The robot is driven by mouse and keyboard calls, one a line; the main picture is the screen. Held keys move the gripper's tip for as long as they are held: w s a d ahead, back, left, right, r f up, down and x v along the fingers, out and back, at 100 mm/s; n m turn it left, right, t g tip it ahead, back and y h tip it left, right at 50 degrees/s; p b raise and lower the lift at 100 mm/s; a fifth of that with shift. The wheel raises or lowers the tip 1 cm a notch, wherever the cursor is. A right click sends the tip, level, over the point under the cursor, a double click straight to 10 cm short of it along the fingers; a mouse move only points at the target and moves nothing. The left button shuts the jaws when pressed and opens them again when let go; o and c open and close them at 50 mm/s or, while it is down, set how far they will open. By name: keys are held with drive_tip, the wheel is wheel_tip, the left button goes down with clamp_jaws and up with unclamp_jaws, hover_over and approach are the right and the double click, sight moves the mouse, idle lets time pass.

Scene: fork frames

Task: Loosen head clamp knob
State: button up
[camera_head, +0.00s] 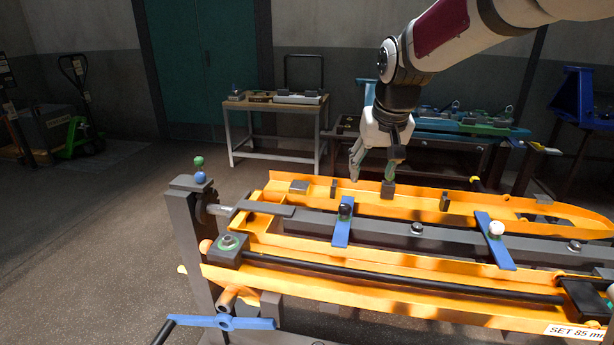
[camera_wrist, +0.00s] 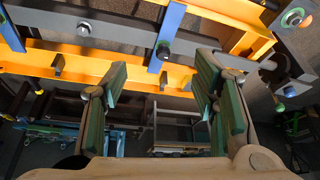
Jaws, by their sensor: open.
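A black round knob (camera_head: 346,211) sits on a blue cross bar (camera_head: 342,232) over the orange fixture. The bar and knob also show at the top of the wrist view (camera_wrist: 163,50). A second blue bar (camera_head: 498,252) farther right carries a white knob (camera_head: 496,229). A green and blue knob (camera_head: 199,168) tops the grey end post. I cannot tell which knob is the head clamp knob. My gripper (camera_head: 373,172) points down above the fixture's far rail, beyond the black knob. Its green-padded fingers are spread and empty. In the wrist view, the black knob shows beyond the gap between the fingertips (camera_wrist: 162,72).
The orange frame (camera_head: 420,288) holds a long grey beam and a black rod. Small dark blocks (camera_head: 445,201) stand on its far rail. A blue crank (camera_head: 225,322) sticks out at front left. A workbench (camera_head: 273,101) stands behind.

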drive_tip(key=b, duration=0.1)
approach(346, 206)
drive_tip(key=shift+m+y, duration=0.4)
drive_tip(key=x, duration=0.9)
drive_tip(key=shift+d+f, duration=0.25)
drive_tip(key=c, duration=1.2)
